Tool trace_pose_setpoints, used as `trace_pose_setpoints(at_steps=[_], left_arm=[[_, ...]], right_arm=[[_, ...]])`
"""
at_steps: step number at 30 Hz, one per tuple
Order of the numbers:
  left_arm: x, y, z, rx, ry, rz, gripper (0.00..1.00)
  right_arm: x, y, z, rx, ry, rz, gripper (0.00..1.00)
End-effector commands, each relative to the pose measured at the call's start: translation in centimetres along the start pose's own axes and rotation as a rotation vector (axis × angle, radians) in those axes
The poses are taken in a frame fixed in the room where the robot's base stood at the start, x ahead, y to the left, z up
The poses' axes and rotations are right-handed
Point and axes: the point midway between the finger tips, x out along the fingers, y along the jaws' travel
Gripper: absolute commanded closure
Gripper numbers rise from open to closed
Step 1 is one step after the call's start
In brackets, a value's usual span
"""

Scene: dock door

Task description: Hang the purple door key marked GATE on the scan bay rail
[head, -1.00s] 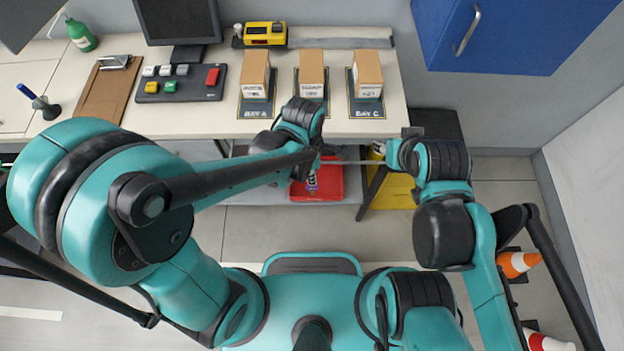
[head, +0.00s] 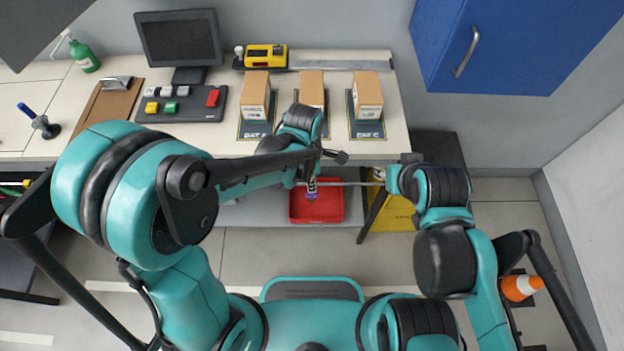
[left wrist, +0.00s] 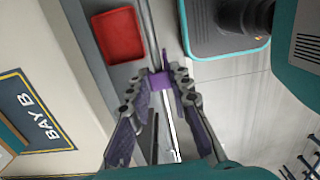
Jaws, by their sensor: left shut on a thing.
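The purple key (left wrist: 160,81) is between the fingertips of my left gripper (left wrist: 159,76), which is shut on it. In the head view the key (head: 311,194) shows small below the left hand, and its GATE marking cannot be read. The grey rail (head: 350,184) runs along the counter's front, below the top. In the left wrist view the rail (left wrist: 152,30) passes right at the key. I cannot tell whether the key touches it or is around it. My right arm is at the rail's right end; its fingers are not clearly visible.
An empty red tray (left wrist: 118,36) is on the lower shelf below the rail. Boxes stand on the bay mats, with BAY C (head: 367,134) at the right. A yellow sign (head: 393,213) stands under the counter's right side. A blue cabinet (head: 510,45) hangs above right.

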Motion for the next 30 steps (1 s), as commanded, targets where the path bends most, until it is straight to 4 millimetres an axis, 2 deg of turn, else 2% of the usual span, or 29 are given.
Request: trace_pose_setpoints(at_steps=[8, 9, 11, 22, 26, 30], left_arm=[[0.0, 0.0, 0.0, 0.0, 0.0, 0.0, 0.98], [0.0, 0.0, 0.0, 0.0, 0.0, 0.0, 0.7], [0.0, 0.0, 0.0, 0.0, 0.0, 0.0, 0.56], [-0.4, 0.0, 0.0, 0.0, 0.0, 0.0, 0.56], [-2.1, 0.0, 0.0, 0.0, 0.0, 0.0, 0.56], [-5.0, -0.1, 0.0, 0.0, 0.0, 0.0, 0.56]], right_arm=[[0.0, 0.0, 0.0, 0.0, 0.0, 0.0, 0.6], [0.0, 0.0, 0.0, 0.0, 0.0, 0.0, 0.6], [0.0, 0.0, 0.0, 0.0, 0.0, 0.0, 0.6], [0.0, 0.0, 0.0, 0.0, 0.0, 0.0, 0.6], [0.0, 0.0, 0.0, 0.0, 0.0, 0.0, 0.6], [0.0, 0.0, 0.0, 0.0, 0.0, 0.0, 0.6]])
